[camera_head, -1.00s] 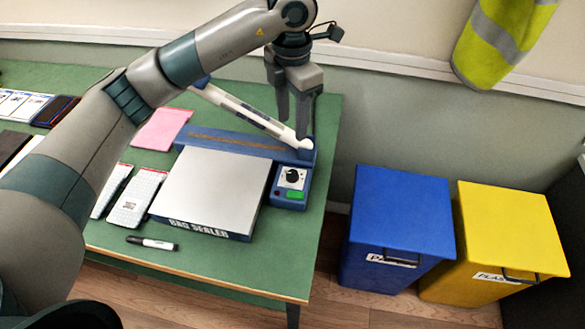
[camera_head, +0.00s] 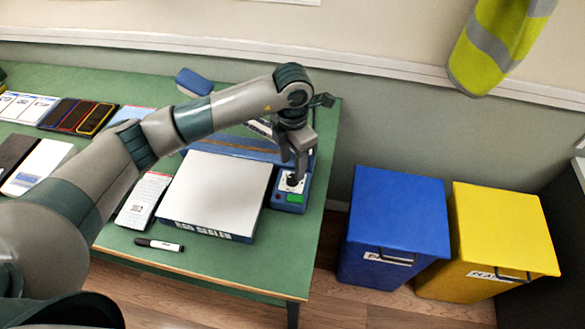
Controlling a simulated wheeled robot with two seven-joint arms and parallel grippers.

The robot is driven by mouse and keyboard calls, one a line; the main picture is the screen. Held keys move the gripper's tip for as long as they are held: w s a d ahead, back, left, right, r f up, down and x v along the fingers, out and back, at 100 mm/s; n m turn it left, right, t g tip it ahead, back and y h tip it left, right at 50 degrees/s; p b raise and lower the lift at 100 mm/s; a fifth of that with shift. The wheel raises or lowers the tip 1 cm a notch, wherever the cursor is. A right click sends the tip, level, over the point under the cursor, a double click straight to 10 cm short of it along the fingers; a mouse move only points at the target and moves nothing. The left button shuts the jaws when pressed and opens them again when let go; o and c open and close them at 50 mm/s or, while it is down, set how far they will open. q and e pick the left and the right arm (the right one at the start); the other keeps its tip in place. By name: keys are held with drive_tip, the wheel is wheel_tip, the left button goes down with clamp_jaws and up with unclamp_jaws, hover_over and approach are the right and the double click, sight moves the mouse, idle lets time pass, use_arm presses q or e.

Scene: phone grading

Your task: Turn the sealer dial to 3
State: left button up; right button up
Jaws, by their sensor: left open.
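The bag sealer (camera_head: 215,195) stands on the green table, with a white flat top and a blue body. Its control panel (camera_head: 276,197) at the right end carries a black dial (camera_head: 292,180) and a green switch (camera_head: 295,198). My left gripper (camera_head: 294,174) points down over the panel, its open fingers at the dial. Whether the fingers touch the dial is not clear. The dial's pointer and number marks are partly hidden and too small to read. My right gripper is not in view.
A black-and-white marker (camera_head: 159,245) lies near the table's front edge (camera_head: 200,277). A blue block (camera_head: 194,82) is at the back. A blue bin (camera_head: 395,220) and a yellow bin (camera_head: 505,235) stand right of the table.

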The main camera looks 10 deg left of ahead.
sight(293, 178)
use_arm(q)
wheel_tip(293, 178, down, 4)
drive_tip(key=shift+r+p, duration=0.15)
drive_tip(key=shift+p, duration=0.4)
drive_tip(key=shift+f, duration=0.65)
